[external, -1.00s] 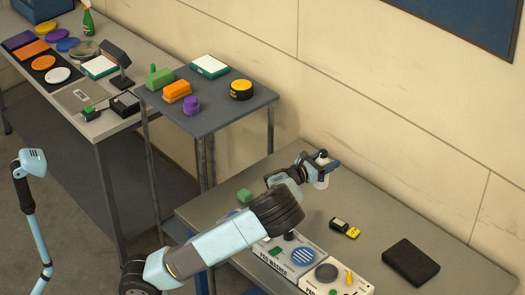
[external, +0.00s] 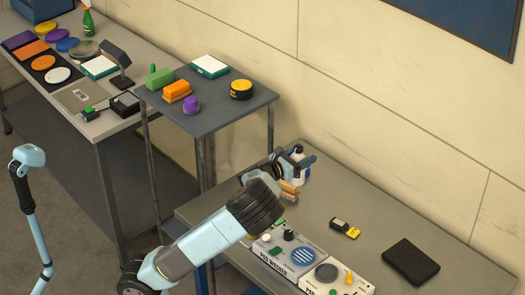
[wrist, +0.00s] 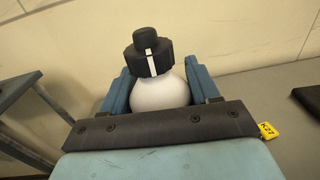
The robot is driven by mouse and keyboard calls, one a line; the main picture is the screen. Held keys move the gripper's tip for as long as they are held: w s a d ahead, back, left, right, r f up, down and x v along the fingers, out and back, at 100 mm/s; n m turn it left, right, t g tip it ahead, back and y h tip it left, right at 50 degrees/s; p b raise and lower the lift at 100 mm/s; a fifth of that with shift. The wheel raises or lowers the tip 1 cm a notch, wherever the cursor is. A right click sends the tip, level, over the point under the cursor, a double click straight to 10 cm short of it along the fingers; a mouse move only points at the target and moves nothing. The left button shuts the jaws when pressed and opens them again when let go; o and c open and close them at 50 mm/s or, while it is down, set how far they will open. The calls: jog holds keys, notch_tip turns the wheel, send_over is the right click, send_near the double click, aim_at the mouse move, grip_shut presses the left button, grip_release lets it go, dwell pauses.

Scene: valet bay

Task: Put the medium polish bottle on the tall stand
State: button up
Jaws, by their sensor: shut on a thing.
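A white round-shouldered bottle with a black cap (wrist: 158,92) is held upright between the blue fingers of my gripper (external: 300,162) and fills the middle of the wrist view. In the external view the bottle (external: 299,156) shows only in part, above the low table's back left area. My gripper is shut on it. The tall stand (external: 222,123) is a dark grey raised table to the left and higher in the picture; its edge also shows at the left of the wrist view (wrist: 18,88). The bottle is apart from the stand. Its lower part is hidden.
The stand's top holds a green block (external: 158,76), orange block (external: 177,91), purple piece (external: 191,105), yellow-black tin (external: 241,89) and green-white box (external: 210,66). Its front right top is bare. The low table bears a pad washer (external: 290,252), yellow-black device (external: 344,228) and black pad (external: 410,261).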

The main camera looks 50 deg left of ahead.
jog(key=s+a+r+n+g+y, duration=0.1)
jog(key=a+r+n+y, duration=0.25)
jog(key=a, duration=0.65)
jog(key=s+a+r+n+g+y, duration=0.2)
jog(key=a+r+y, duration=0.25)
jog(key=a, duration=0.55)
jog(key=s+a+r+n+g+y, duration=0.1)
jog(key=a+r+n+y, duration=0.3)
jog(key=a, duration=0.6)
jog(key=s+a+r+n+g+y, duration=0.3)
jog(key=s+a+r+g+y, duration=0.15)
jog(key=s+a+r, duration=0.3)
jog(key=w+a+f, duration=0.3)
jog(key=w+f, duration=0.3)
jog(key=w+a+f, duration=0.4)
jog(key=w+f, duration=0.2)
jog(key=w, duration=0.1)
jog(key=shift+a+f, duration=0.3)
jog(key=shift+f, duration=0.1)
jog(key=o, duration=1.3)
jog(key=shift+s, duration=0.1)
